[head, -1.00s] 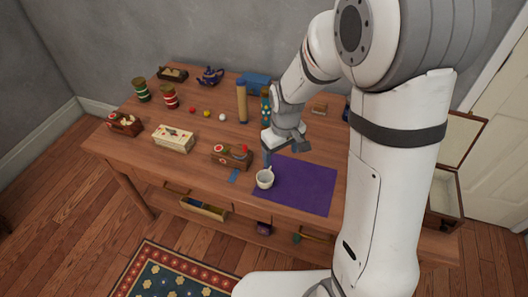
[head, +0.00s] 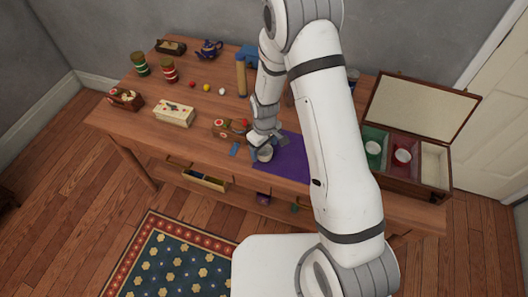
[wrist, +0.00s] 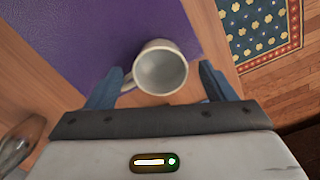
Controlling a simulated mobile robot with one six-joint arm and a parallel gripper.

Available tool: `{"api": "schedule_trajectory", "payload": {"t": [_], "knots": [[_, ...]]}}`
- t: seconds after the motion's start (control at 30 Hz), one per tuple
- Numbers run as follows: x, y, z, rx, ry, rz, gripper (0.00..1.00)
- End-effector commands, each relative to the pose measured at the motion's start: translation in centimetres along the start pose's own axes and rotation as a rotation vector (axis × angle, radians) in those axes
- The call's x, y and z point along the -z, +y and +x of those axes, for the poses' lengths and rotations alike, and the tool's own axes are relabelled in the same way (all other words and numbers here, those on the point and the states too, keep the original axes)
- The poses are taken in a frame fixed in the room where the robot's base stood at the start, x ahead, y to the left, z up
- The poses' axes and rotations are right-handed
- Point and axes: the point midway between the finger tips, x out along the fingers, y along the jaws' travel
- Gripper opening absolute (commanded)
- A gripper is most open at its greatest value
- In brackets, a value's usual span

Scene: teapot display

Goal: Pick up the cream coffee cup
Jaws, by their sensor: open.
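The cream coffee cup (head: 265,154) stands upright on the left edge of the purple mat (head: 292,158). In the wrist view the cup (wrist: 161,70) is seen from above, its handle toward the lower left. My gripper (wrist: 162,88) is open, with one blue finger on each side of the cup. The cup is between or just beyond the fingertips; I cannot tell how deep, or whether they touch it. In the head view my gripper (head: 266,140) is right above the cup and hides part of it.
A tall tan cylinder (head: 241,79) stands behind. An open case (head: 418,185) with cups in its compartments is at the right. The table's front edge is close to the cup.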

Motion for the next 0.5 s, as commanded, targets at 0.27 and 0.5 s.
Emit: {"api": "schedule_trajectory", "payload": {"t": [0.27,0.5], "knots": [[0.1,-0.1,2.0,0.0,0.0,-0.001,0.77],[0.1,-0.1,2.0,0.0,0.001,-0.001,0.73]]}}
